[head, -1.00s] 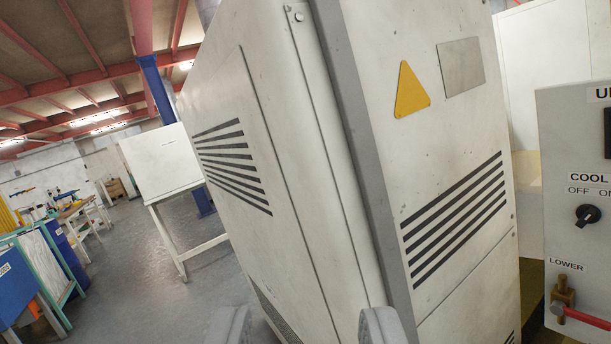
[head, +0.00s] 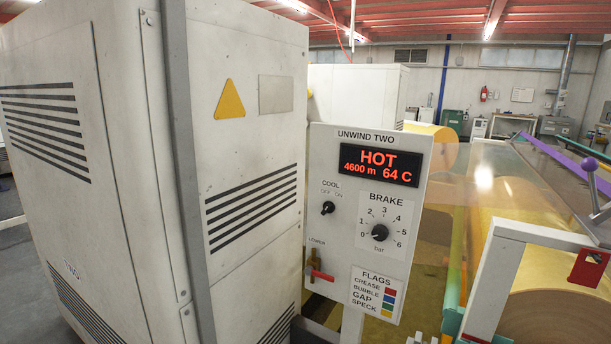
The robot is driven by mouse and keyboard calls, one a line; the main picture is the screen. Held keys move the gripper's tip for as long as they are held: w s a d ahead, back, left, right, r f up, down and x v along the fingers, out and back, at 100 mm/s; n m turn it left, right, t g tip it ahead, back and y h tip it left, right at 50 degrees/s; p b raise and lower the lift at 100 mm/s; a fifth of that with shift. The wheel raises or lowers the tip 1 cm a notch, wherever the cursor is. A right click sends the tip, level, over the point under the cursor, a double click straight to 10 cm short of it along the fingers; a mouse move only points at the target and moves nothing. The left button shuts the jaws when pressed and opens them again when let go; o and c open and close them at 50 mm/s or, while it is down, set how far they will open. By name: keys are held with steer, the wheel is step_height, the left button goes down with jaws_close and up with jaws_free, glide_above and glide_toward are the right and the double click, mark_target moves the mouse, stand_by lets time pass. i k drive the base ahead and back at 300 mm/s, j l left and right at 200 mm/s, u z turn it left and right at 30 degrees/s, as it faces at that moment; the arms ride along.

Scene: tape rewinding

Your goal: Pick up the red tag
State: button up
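A small red square piece (head: 588,269) with a pale opening hangs at the right edge, on a white frame (head: 545,235) beside the large roll; it may be the red tag, but I cannot be sure. A red swatch (head: 390,293) also shows next to "CREASE" on the FLAGS label of the control panel. My gripper's fingers do not show clearly. Small pale shapes touch the bottom edge right of the panel, and I cannot tell what they are.
The panel (head: 415,235) reads "UNWIND TWO", "HOT", "4600 m 64 C". It has a COOL switch (head: 328,208), a BRAKE knob (head: 379,232) and a red-handled LOWER lever (head: 318,273). A large white cabinet (head: 255,150) fills the left. A yellowish film roll (head: 560,310) lies right.

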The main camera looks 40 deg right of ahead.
mark_target(584, 273)
steer(key=z, duration=1.15)
